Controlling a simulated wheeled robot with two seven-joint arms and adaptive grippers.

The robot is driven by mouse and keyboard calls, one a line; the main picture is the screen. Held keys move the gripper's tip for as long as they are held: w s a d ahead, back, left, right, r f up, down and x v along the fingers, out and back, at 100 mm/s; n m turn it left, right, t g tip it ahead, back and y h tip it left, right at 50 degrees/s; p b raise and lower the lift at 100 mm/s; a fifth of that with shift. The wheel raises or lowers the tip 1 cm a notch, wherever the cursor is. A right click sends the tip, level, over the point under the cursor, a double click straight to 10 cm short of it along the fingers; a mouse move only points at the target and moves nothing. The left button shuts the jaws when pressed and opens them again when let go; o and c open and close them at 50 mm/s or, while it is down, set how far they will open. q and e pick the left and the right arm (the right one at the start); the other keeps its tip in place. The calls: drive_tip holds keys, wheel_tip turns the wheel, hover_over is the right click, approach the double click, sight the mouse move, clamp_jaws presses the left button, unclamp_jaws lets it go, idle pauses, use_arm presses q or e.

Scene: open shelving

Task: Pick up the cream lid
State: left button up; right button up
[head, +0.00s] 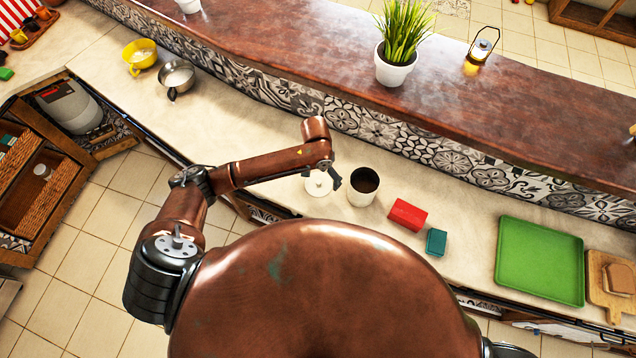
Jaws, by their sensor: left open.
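The cream lid (318,184) is a round, pale disc with a small dark knob, lying on the light counter. Part of it is hidden behind my left arm and gripper. My left gripper (322,176) is above the lid, open, with a dark finger at each side of it. I cannot tell how far above the lid the fingers are. My right gripper is not in the head view.
A cream cup with dark contents (363,187) stands just right of the lid. Further right are a red box (408,214), a teal box (436,242), and a green tray (539,262). A raised wooden ledge (300,50) runs behind the counter.

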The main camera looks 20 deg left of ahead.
sight(318, 182)
use_arm(q)
drive_tip(key=shift+w+a+r+y, duration=0.3)
drive_tip(key=shift+w+a+r, duration=0.1)
drive_tip(key=shift+w+a, duration=0.2)
drive_tip(key=shift+s+d+f+p, duration=0.1)
drive_tip(key=shift+f+p, duration=0.25)
drive_tip(key=shift+f, duration=1.55)
drive_tip(key=shift+s+d+f+p, duration=0.1)
drive_tip(key=shift+f+p, duration=0.2)
drive_tip(key=shift+f, duration=1.6)
drive_tip(key=shift+s, duration=0.15)
clamp_jaws()
